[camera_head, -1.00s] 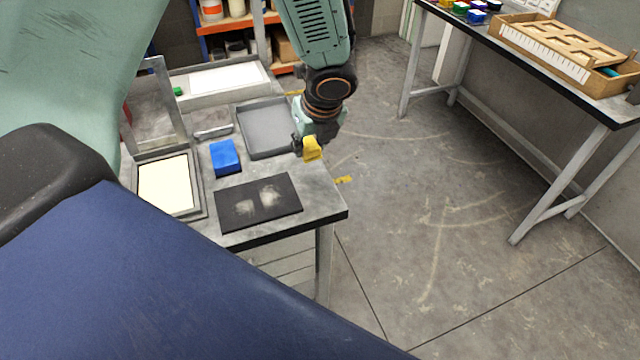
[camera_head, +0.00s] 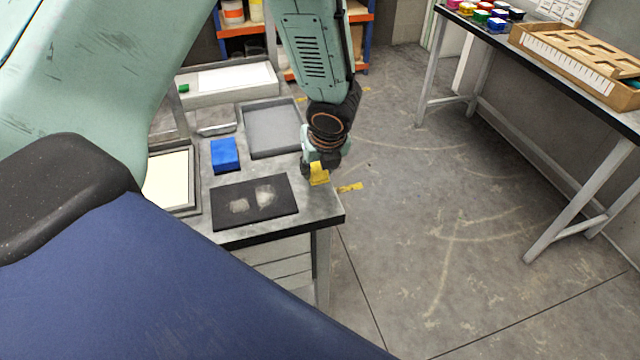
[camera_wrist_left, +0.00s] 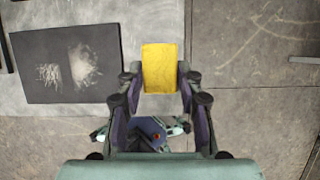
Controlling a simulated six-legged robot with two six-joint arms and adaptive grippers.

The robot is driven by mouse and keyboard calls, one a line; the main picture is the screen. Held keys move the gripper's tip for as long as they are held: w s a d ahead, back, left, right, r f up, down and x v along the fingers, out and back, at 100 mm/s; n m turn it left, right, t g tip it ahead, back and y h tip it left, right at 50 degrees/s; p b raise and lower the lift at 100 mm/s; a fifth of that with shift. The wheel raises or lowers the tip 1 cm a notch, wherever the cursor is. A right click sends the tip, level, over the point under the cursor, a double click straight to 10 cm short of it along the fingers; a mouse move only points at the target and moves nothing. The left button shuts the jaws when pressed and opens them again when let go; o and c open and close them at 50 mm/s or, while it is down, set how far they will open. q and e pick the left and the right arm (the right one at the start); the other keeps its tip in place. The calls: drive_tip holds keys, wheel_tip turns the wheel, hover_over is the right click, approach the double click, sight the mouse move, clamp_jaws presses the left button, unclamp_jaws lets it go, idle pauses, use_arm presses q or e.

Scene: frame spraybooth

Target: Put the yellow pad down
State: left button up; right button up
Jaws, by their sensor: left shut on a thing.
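The yellow pad (camera_head: 319,174) is held in my left gripper (camera_head: 314,163), over the right end of the grey work table (camera_head: 316,202). In the left wrist view the yellow pad (camera_wrist_left: 159,67) sits between the two fingertips of my left gripper (camera_wrist_left: 159,82), which is shut on it. Table top shows around the pad, with the floor close by. I cannot tell whether the pad touches the table. My right gripper is not in view.
A black mat (camera_head: 254,203) with two pale powdery patches lies left of the pad. A blue block (camera_head: 225,155), a grey tray (camera_head: 271,127) and a framed pale panel (camera_head: 168,181) are also on the table. Another table (camera_head: 560,92) stands at the right, across open floor.

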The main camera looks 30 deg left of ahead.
sight(318, 180)
use_arm(q)
drive_tip(key=f, duration=0.2)
drive_tip(key=f+b, duration=0.1)
drive_tip(key=f, duration=0.1)
drive_tip(key=shift+s+a, duration=0.15)
drive_tip(key=shift+a, duration=0.05)
drive_tip(key=shift+d+r, duration=0.1)
drive_tip(key=shift+d, duration=0.1)
drive_tip(key=shift+b, duration=0.3)
drive_tip(key=o, duration=0.5)
drive_tip(key=shift+a+f, duration=0.1)
drive_tip(key=shift+f, duration=0.1)
drive_tip(key=o, duration=0.3)
drive_tip(key=shift+o, duration=1.1)
drive_tip(key=shift+r, duration=0.1)
